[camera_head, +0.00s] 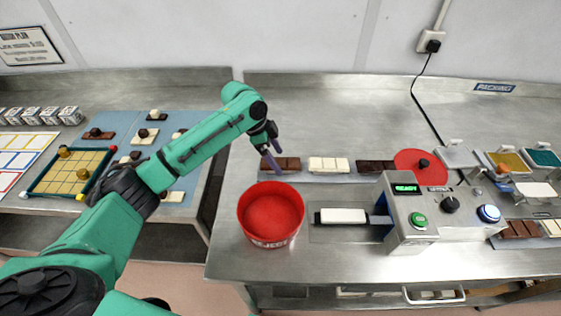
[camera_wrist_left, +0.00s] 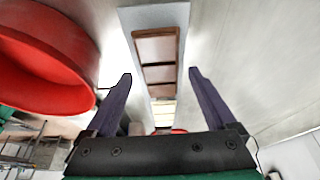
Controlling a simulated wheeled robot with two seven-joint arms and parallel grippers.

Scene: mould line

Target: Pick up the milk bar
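The milk bar, a medium-brown bar in segments (camera_head: 288,164), lies flat at the left end of a grey strip. It also shows in the left wrist view (camera_wrist_left: 158,48), ahead of and between the fingers. My left gripper (camera_head: 274,158) is just above the bar's left end in the head view and hides part of that end. In the left wrist view the gripper (camera_wrist_left: 160,76) is open, with a wide empty gap between its dark purple fingers. Whether the fingers touch anything cannot be told. My right gripper is in neither view.
A white bar (camera_head: 328,164) and a dark bar (camera_head: 375,166) lie right of the milk bar. A red tub (camera_head: 271,216) stands in front, close to the gripper. A machine (camera_head: 425,220) stands at the right. The bench behind (camera_head: 330,115) is clear.

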